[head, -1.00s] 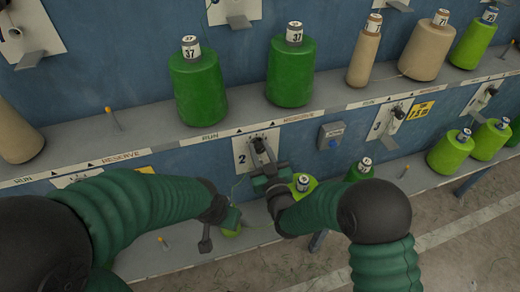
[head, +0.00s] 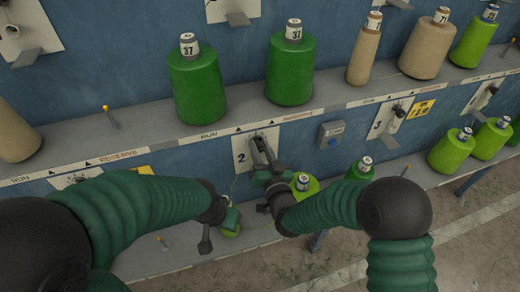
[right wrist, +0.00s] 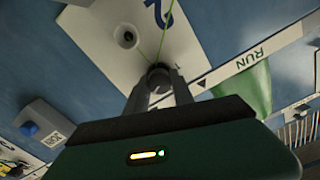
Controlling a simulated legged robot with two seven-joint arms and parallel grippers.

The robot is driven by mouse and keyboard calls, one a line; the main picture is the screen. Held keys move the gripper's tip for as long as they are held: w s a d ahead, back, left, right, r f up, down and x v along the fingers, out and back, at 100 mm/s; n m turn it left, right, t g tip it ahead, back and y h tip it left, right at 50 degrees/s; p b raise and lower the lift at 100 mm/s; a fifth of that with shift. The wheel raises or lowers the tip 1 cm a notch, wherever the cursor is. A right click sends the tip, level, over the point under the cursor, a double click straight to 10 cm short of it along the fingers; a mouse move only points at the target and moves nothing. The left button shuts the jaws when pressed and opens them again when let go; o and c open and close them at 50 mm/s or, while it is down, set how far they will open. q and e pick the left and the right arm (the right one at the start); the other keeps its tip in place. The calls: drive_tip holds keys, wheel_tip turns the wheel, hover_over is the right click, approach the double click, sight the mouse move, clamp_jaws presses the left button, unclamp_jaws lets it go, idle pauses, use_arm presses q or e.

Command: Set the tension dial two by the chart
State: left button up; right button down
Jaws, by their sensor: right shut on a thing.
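The white plate (head: 241,157) marked 2 is on the blue wall below the RUN and RESERVE strip. Its dark tension dial (right wrist: 158,72) is partly hidden between my right fingers. My right gripper (head: 259,142) is shut on that dial; in the right wrist view its two fingers (right wrist: 160,80) flank the dark knob. The dial's setting cannot be read. My left gripper (head: 218,228) is low beside a light green cone on the lower shelf; its fingers are unclear. No tension chart is readable; a small yellow sign (head: 420,109) is right of plate 3.
Green cones (head: 197,88) and tan cones (head: 424,50) stand on the upper shelf, above my right gripper. A grey box with a blue button (head: 330,134) is right of plate 2. Light green cones (head: 450,152) stand on the lower shelf.

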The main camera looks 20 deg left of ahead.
drive_tip(key=shift+w+d+m, duration=0.1)
drive_tip(key=shift+m, duration=1.2)
drive_tip(key=shift+r, duration=0.1)
drive_tip(key=c, duration=1.5)
unclamp_jaws()
drive_tip(key=o, duration=0.4)
drive_tip(key=shift+w, duration=0.1)
drive_tip(key=p+v, duration=0.2)
drive_tip(key=v, duration=1.5)
drive_tip(key=shift+p, duration=0.3)
